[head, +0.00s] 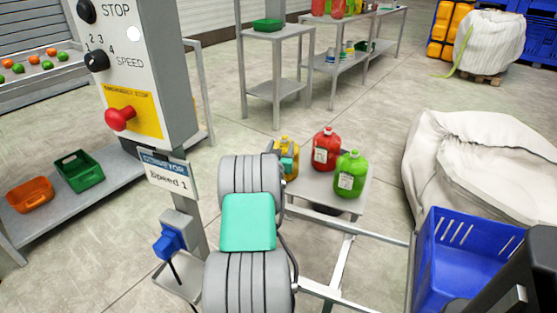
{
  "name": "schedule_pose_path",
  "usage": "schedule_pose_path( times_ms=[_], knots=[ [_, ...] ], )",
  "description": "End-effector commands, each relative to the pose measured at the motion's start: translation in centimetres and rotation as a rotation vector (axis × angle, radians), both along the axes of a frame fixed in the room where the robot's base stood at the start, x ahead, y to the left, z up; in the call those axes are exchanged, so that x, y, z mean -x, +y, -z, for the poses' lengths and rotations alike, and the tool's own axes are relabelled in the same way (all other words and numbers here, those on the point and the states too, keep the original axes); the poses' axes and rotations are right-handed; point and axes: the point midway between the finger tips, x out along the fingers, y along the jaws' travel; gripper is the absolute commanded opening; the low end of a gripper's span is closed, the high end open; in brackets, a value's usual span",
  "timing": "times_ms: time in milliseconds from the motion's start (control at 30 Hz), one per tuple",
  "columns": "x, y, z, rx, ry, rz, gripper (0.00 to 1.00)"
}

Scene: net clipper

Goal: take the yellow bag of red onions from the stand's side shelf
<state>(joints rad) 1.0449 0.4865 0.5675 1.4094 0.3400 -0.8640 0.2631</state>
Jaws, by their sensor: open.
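A yellow item (294,171) stands at the left end of a small grey side shelf (320,190). It is partly hidden behind my arm, and whether it is a bag of onions is too small to tell. A red jug-shaped item (326,149) and a green one (350,174), both with white labels, stand to its right on the same shelf. My gripper (287,160) shows only in part, beyond the grey, teal-capped arm link. It is open at the yellow item; whether its fingers touch it is hidden.
A control post (147,70) with a red stop button stands close on the left. A blue crate (470,262) and a large white sack (475,165) are on the right. Metal frame bars (341,262) run below the shelf. Open floor lies behind it.

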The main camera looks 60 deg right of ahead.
Motion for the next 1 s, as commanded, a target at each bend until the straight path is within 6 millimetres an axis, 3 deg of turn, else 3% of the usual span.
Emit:
schedule_pose_path(
  times_ms=[333,600,1000],
  knots=[
    [-1.6,-5.4,0.5,0.001,0.0,-0.001,0.55],
    [-1.8,-5.8,0.3,-0.001,0.0,-0.001,0.54],
    [-1.8,-5.8,0.3,0.0,0.0,-0.001,0.21]
  ],
)
